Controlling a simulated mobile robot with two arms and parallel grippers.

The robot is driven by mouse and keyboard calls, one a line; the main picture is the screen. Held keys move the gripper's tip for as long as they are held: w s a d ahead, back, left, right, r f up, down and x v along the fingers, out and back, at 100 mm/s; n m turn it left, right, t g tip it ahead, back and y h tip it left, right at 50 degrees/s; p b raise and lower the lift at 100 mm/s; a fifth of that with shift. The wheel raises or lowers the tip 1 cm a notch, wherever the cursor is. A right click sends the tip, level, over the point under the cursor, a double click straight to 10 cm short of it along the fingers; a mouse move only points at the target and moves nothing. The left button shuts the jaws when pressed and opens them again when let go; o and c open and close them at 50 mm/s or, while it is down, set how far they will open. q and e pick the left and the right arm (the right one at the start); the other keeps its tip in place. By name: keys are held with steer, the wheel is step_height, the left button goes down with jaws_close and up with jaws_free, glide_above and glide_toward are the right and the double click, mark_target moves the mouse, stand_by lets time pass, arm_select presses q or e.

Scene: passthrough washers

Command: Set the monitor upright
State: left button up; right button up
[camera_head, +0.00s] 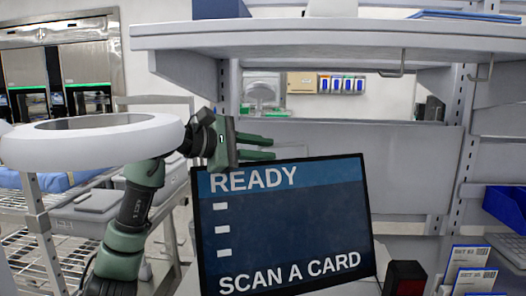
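The monitor (285,222) stands in the lower middle of the head view, with a dark frame and a blue screen reading "READY" and "SCAN A CARD". It looks tilted: its top edge rises toward the right. Its foot is hidden below the picture. My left gripper (270,148) is at the monitor's upper left corner, just above the top edge in the picture. Its two green fingers point right and are apart, with nothing seen between them. I cannot tell whether it touches the monitor. My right gripper is not in view.
A grey shelf unit (330,35) stands behind and overhangs the monitor. A small dark-red and black device (404,278) is right of the monitor. A blue bin (506,212) and labelled cards (468,262) are at far right. A wire rack cart (50,250) with grey trays is at left.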

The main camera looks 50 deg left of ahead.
mark_target(278, 144)
arm_select(q)
steer(key=shift+s+a+r+y, duration=0.2)
steer(key=shift+a+r, duration=0.05)
steer(key=shift+a, duration=0.15)
steer(key=shift+s+a+r+y, duration=0.2)
steer(key=shift+a, duration=0.2)
steer(key=shift+w+a+r, duration=0.1)
steer(key=shift+a+r, duration=0.05)
steer(key=shift+r, duration=0.05)
steer(key=p+x, duration=0.4)
steer(key=x, duration=0.3)
steer(key=shift+r, duration=0.15)
steer(key=shift+w+d, duration=0.2)
steer(key=shift+w, duration=0.1)
steer(key=c, duration=0.4)
jaws_close()
